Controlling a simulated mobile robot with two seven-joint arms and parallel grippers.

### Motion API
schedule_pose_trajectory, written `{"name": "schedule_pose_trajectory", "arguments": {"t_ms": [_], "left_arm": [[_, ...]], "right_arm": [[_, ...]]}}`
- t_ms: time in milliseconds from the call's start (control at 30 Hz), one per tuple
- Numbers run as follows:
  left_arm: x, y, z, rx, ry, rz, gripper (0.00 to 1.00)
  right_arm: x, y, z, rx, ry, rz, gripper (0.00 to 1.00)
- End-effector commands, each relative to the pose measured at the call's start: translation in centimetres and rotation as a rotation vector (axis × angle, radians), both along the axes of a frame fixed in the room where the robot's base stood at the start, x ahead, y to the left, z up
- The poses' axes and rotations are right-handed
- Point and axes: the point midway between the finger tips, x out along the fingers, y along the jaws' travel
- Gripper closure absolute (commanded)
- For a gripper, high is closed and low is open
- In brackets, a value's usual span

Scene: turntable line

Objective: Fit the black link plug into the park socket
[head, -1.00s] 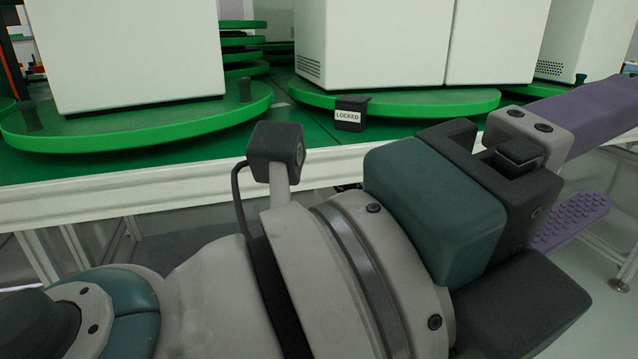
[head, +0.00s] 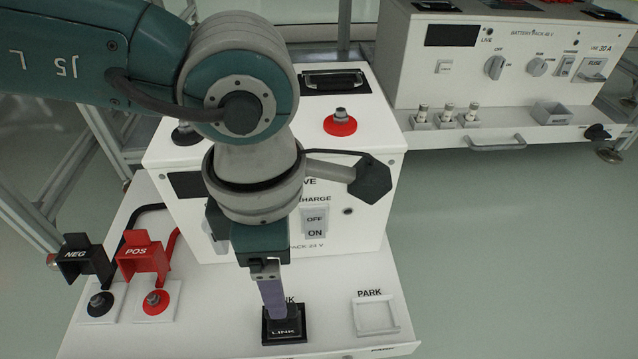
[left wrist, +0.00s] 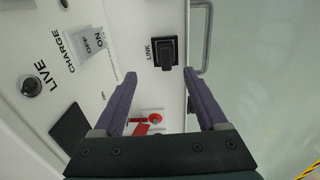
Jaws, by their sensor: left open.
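The black link plug (head: 284,325) sits upright in its square at the LINK label on the front shelf of the white battery pack. It also shows in the left wrist view (left wrist: 167,54), just beyond the fingertips. The park socket (head: 376,316) is a shallow, white, square frame to its right, empty. My left gripper (head: 273,300) points down above and behind the plug in the head view, its purple fingers partly covering it. In the left wrist view it is open (left wrist: 160,74), with nothing between the fingers. My right gripper is not in view.
Black NEG (head: 85,262) and red POS (head: 145,258) clamps stand left on the shelf, by their terminals. The white pack (head: 360,240) with its charge switch (head: 314,222) rises behind the plug. A second bench (head: 500,75) stands back right. Floor at right is clear.

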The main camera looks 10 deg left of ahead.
Motion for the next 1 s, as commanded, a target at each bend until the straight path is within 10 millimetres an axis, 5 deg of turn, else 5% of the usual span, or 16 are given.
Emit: {"name": "schedule_pose_trajectory", "arguments": {"t_ms": [133,367,667,1000], "left_arm": [[-0.2,-0.1,-3.0,-0.004,0.003,-0.001,0.25],[-0.3,-0.1,-4.5,-0.006,0.003,-0.001,0.25],[-0.9,0.2,-8.7,-0.007,0.004,0.001,0.25],[-0.9,0.2,-8.9,-0.008,0.004,0.001,0.28]], "right_arm": [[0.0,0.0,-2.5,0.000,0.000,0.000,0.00],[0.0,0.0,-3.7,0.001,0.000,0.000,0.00],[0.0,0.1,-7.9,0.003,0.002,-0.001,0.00],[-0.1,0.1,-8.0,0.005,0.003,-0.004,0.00]]}}
